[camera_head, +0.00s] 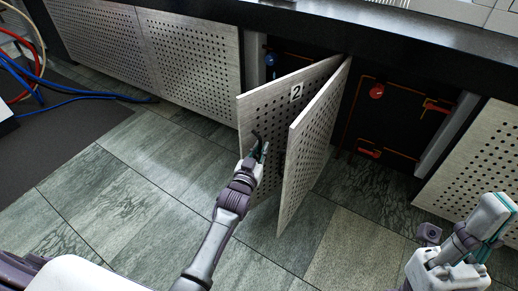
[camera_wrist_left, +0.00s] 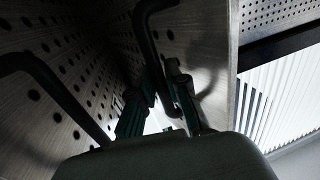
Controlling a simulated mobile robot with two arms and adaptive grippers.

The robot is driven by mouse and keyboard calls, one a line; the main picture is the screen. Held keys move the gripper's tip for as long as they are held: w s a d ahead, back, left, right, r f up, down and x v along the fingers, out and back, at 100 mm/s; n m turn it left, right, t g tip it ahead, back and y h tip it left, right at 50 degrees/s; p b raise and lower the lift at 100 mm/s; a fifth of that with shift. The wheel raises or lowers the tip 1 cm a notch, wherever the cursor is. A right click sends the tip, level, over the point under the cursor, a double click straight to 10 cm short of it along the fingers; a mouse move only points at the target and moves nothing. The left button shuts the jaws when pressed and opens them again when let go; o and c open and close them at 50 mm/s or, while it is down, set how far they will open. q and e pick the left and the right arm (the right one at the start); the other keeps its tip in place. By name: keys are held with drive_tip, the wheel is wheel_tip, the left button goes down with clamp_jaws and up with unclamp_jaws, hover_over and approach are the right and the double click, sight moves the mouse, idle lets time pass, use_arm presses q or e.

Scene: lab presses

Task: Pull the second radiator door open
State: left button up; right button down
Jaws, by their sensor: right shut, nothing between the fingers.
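The perforated door marked 2 (camera_head: 285,100) stands swung out from the cabinet, partly open. My left gripper (camera_head: 262,147) is at the dark handle on door 2. In the left wrist view its fingers (camera_wrist_left: 158,95) are around or beside a dark bar handle (camera_wrist_left: 152,45); the picture is too dark to tell whether they grip it. A second dark handle (camera_wrist_left: 55,82) shows on the left there. My right gripper (camera_head: 488,222) is shut and empty at the lower right, away from the doors.
Closed perforated panels (camera_head: 190,60) lie to the left and another panel (camera_head: 480,165) to the right. The opened cabinet (camera_head: 390,125) shows red valves inside. A dark countertop (camera_head: 380,45) runs above. Blue and red hoses (camera_head: 30,75) lie far left. The tiled floor (camera_head: 150,180) in front is clear.

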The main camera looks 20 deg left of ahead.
use_arm(q)
drive_tip(key=o, duration=0.3)
drive_tip(key=shift+w+d, duration=0.1)
drive_tip(key=shift+f, duration=0.1)
drive_tip(key=shift+s, duration=0.45)
drive_tip(key=s, duration=1.1)
drive_tip(key=shift+s+a, duration=0.1)
drive_tip(key=shift+a, duration=0.1)
drive_tip(key=shift+c, duration=0.2)
